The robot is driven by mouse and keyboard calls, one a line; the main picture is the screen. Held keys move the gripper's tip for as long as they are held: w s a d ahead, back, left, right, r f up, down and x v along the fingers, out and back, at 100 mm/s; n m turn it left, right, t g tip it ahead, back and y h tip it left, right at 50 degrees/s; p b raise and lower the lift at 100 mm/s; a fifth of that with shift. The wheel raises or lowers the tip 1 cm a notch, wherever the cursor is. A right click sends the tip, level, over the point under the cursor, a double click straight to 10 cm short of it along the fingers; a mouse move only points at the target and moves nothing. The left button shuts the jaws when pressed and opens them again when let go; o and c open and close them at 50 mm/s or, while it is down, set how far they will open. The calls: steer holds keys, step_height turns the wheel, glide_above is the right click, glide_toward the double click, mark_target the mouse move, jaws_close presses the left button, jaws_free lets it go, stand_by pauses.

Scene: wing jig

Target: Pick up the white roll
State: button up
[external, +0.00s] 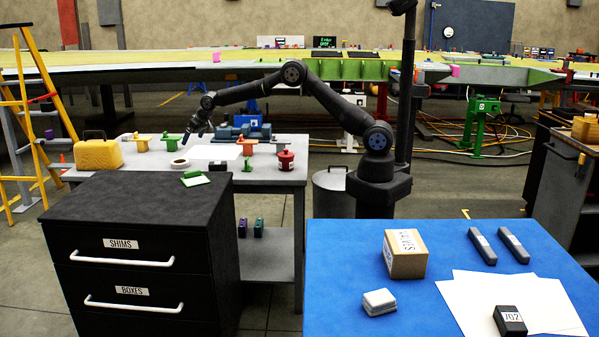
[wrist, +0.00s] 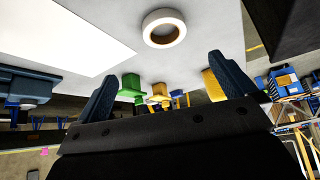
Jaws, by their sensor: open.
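The white roll (external: 180,163) lies flat on the grey table (external: 275,178) at the back left, near the table's front edge. In the wrist view the white roll (wrist: 164,28) is a white ring with a brown core, near the top middle. My gripper (external: 187,139) is above the table, up and slightly right of the roll in the external view, apart from it. In the wrist view my gripper (wrist: 165,80) has its two dark fingers spread wide with nothing between them. The roll is fully in view there.
A white sheet (external: 213,152) lies right of the roll. A yellow case (external: 98,154), a red canister (external: 286,160), a black box (external: 218,166) and green and orange blocks stand around. A dark drawer cabinet (external: 140,215) stands in front, with a green-and-white item (external: 195,179) on top.

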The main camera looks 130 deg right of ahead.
glide_toward(182, 160)
steer(key=w+f, duration=0.2)
steer(key=shift+a+f, duration=0.35)
steer(key=shift+w+x, duration=0.15)
steer(key=shift+x, duration=1.15)
steer(key=shift+w+x, duration=0.1)
steer(key=shift+x, duration=1.2)
steer(key=c, duration=1)
